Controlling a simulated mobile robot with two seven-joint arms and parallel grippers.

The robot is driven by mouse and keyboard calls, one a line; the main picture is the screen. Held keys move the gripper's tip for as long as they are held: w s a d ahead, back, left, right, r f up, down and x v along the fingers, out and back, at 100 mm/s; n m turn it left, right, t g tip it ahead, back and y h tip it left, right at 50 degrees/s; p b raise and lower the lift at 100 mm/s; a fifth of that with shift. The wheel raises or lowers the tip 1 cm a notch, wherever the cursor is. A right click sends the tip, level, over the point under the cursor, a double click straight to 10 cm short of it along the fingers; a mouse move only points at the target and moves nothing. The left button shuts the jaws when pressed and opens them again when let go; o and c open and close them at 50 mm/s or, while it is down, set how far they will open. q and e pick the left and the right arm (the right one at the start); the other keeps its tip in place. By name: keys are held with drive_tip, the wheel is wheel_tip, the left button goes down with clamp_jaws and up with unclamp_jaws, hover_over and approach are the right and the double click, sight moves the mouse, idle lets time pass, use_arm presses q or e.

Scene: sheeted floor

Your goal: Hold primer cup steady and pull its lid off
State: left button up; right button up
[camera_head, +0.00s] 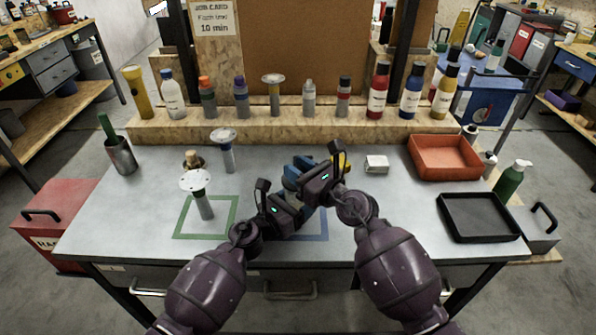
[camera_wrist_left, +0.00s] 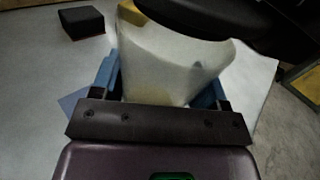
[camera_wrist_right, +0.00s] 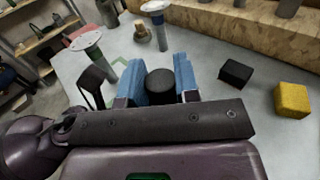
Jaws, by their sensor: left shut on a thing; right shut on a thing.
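The primer cup (camera_wrist_left: 170,65) is a pale, tapered cup between the blue fingers of my left gripper (camera_wrist_left: 160,92), which is shut on it. A dark shape covers its upper right rim in the left wrist view. The round dark lid (camera_wrist_right: 160,84) sits between the blue fingers of my right gripper (camera_wrist_right: 165,80), which is shut on it. I cannot tell whether the lid still touches the cup. In the head view my left gripper (camera_head: 296,208) and right gripper (camera_head: 300,172) are close together over the blue-outlined square (camera_head: 318,236), hiding cup and lid.
A yellow block (camera_wrist_right: 292,100) and a black block (camera_wrist_right: 235,72) lie near my right gripper. A white box (camera_head: 377,164), an orange tray (camera_head: 445,175) and a black tray (camera_head: 478,216) are to the right. White-topped stands (camera_head: 206,205) (camera_head: 229,155) are left. Bottles line the back ledge.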

drive_tip(key=shift+r, duration=0.35)
drive_tip(key=shift+r, duration=2)
use_arm(q)
drive_tip(key=o, duration=1.4)
drive_tip(key=shift+c, duration=0.2)
